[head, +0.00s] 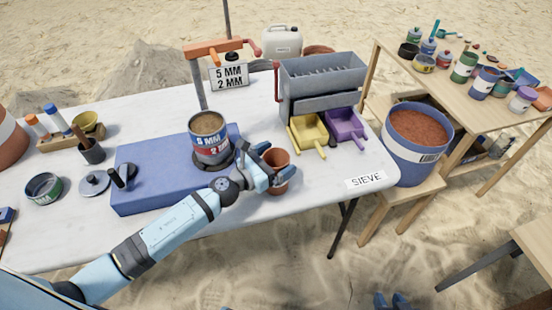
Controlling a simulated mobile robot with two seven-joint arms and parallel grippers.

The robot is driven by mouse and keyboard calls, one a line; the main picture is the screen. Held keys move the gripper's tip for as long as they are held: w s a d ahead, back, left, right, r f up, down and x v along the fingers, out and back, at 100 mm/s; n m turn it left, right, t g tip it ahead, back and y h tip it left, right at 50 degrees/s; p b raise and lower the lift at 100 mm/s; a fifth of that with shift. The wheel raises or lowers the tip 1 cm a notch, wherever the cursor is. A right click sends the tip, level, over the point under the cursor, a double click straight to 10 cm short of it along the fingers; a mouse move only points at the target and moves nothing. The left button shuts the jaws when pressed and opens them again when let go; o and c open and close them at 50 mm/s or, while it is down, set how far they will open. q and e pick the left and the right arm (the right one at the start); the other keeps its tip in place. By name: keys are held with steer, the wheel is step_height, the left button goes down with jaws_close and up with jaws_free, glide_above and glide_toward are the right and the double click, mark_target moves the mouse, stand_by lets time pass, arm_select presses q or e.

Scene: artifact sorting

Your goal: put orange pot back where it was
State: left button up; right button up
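The orange pot (277,158) is a small terracotta cup, upright at the front of the white table, right of the blue block. My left gripper (277,172) is at the pot, with its fingers about the pot's sides. The hand hides part of the pot. Whether the fingers press on it, and whether its base touches the table, I cannot tell.
A labelled can (209,145) stands on the blue block (150,180), close behind my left wrist. A grey sieve box (322,80) with a yellow scoop (308,133) and a purple scoop (345,125) stands behind the pot. A blue bucket (410,165) stands at the right.

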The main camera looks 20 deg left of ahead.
arm_select(q)
steer(key=shift+r, duration=0.15)
steer(key=shift+s+a, duration=0.15)
steer(key=shift+s, duration=0.05)
steer(key=b+v, duration=0.2)
steer(key=v, duration=0.9)
steer(key=shift+s, duration=0.2)
arm_select(e)
steer(key=shift+f, duration=0.55)
arm_select(q)
steer(key=shift+a, duration=0.15)
arm_select(e)
steer(key=shift+f, duration=0.1)
